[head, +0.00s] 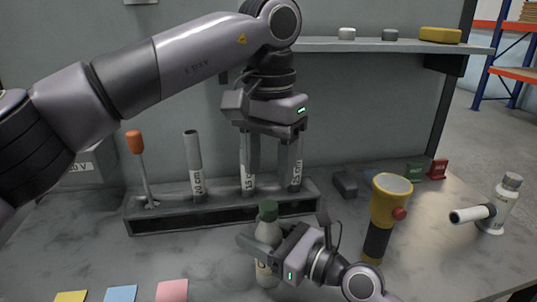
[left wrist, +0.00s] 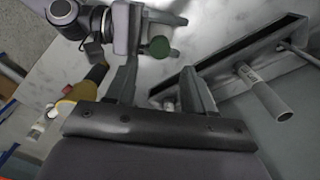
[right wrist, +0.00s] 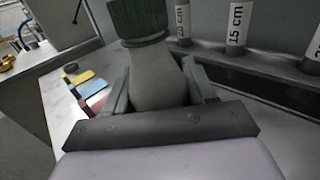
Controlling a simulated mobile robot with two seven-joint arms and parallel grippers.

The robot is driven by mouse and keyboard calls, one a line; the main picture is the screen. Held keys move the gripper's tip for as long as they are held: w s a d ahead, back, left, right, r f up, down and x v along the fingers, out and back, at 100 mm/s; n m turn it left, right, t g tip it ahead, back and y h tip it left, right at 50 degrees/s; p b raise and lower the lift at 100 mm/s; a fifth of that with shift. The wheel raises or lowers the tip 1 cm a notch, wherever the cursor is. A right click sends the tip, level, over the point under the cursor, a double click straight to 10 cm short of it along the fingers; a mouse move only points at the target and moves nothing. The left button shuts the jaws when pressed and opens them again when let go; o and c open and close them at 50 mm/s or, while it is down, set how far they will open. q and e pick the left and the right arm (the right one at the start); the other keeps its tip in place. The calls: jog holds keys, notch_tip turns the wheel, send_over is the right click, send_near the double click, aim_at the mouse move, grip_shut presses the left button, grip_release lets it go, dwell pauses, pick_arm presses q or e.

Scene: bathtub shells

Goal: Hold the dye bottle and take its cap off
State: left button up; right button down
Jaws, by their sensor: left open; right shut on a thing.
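The dye bottle (head: 267,233) is pale with a green cap (head: 268,210) and stands upright on the table. My right gripper (head: 262,246) is shut on the bottle's body from the right. In the right wrist view the bottle (right wrist: 158,78) sits between the fingers, with the ridged green cap (right wrist: 138,18) on top. My left gripper (head: 271,180) is open and empty, pointing down above and behind the bottle, in front of the rack. In the left wrist view the green cap (left wrist: 159,47) lies beyond the open fingers (left wrist: 160,85), apart from them.
A dark rack (head: 225,212) holds an orange-handled tool (head: 135,145) and several labelled tubes behind the bottle. A yellow flashlight (head: 390,200) stands to the right. A white bottle (head: 503,200) is farther right. Sticky notes (head: 121,293) lie at the front left.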

aim_at(268, 205)
pick_arm(q)
notch_tip(268, 205, down, 7)
dwell(0.4)
jog(key=shift+c, duration=0.3)
